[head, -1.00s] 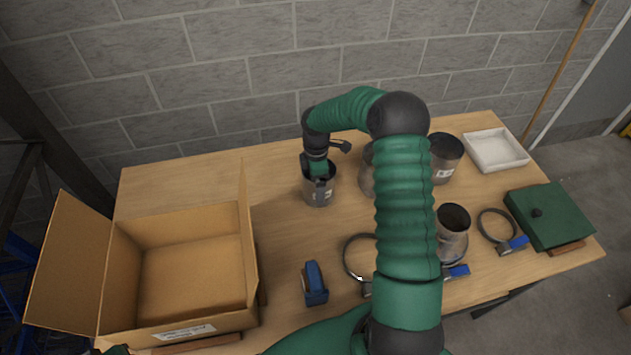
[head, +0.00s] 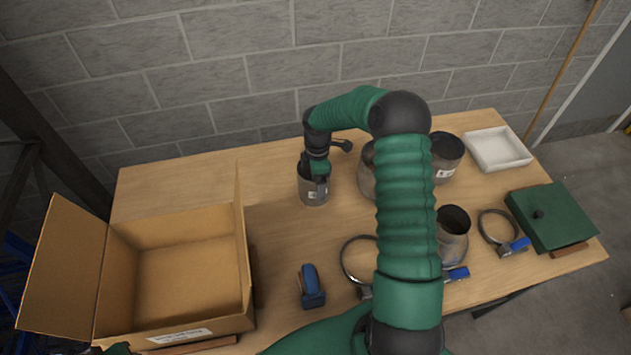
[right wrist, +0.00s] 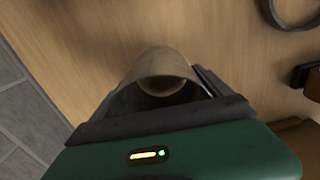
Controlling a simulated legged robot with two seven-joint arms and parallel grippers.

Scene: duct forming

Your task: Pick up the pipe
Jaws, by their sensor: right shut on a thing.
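A short grey metal pipe (head: 313,198) stands upright on the table, left of the other ducts. My right gripper (head: 317,183) reaches down to its open top end and is shut on it. In the right wrist view the pipe (right wrist: 160,64) sits between the dark fingers of the right gripper (right wrist: 160,92), its round opening facing the camera. The pipe's base looks to be on the table; I cannot tell any lift. My left gripper's fingers do not show.
An open cardboard box (head: 190,285) stands at left. More metal ducts (head: 447,160) (head: 453,232), clamps (head: 358,262) (head: 497,228), a blue tool (head: 311,286), a white tray (head: 498,149) and a green case (head: 552,215) lie around. The table's back left is clear.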

